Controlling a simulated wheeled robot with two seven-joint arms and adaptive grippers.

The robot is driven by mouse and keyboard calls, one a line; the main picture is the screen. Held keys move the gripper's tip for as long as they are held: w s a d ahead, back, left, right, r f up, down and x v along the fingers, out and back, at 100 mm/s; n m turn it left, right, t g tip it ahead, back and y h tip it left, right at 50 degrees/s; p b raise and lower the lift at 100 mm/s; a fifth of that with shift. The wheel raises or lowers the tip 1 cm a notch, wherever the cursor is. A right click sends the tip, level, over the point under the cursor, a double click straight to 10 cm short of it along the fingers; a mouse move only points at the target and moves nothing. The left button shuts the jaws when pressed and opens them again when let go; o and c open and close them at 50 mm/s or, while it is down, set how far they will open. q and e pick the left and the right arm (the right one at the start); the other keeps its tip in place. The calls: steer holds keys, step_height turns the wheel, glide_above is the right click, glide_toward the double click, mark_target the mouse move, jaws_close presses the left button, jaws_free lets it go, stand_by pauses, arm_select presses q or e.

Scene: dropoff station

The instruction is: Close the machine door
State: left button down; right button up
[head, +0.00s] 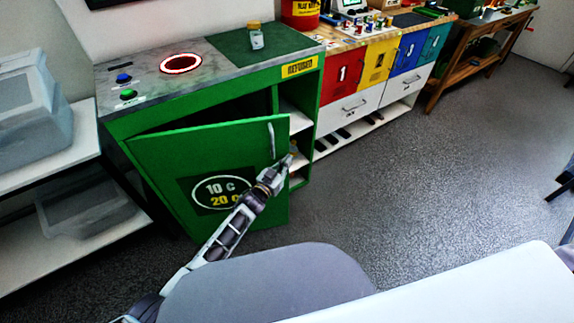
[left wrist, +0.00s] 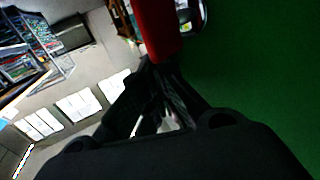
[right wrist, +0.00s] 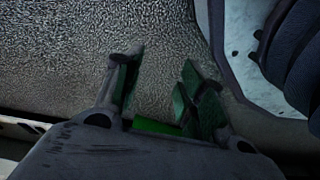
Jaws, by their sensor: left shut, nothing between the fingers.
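The green machine door (head: 160,158) stands ajar on the front of the green machine, its free edge swung out at the right. A pale vertical handle (head: 271,140) sits near that edge. My left gripper (head: 287,161) is shut and empty, at the door's free edge just below the handle. In the left wrist view my fingers (left wrist: 166,90) are together, with a green surface (left wrist: 260,75) close on the right; I cannot tell whether they touch it. My right gripper (right wrist: 158,88) is open and empty above the grey floor, seen only in the right wrist view.
The machine's counter (head: 145,72) carries a red-ringed opening, blue and green buttons and a small jar (head: 256,37). Open shelves (head: 294,118) show right of the door. A white shelf (head: 70,150) with plastic bins stands left. Coloured numbered cabinets stand right, and the floor before them is clear.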

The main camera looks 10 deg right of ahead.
arm_select(q)
steer(key=w+n+t+y+b, duration=0.1)
steer(key=w+y+b, duration=0.1)
steer(key=w+b, duration=0.6)
steer(key=shift+w+a+n+t, duration=0.3)
steer(key=shift+w+a, duration=0.05)
steer(key=shift+w, duration=2.05)
arm_select(e)
steer(key=w+a+r, duration=0.2)
steer(key=r, duration=0.7)
steer(key=w+a+r+y, duration=0.1)
steer(key=w+a+r, duration=0.1)
steer(key=r, duration=0.7)
steer(key=shift+w+a+r, duration=0.3)
steer(key=shift+a+r, duration=0.05)
steer(key=shift+a, duration=0.25)
steer(key=shift+r, duration=0.1)
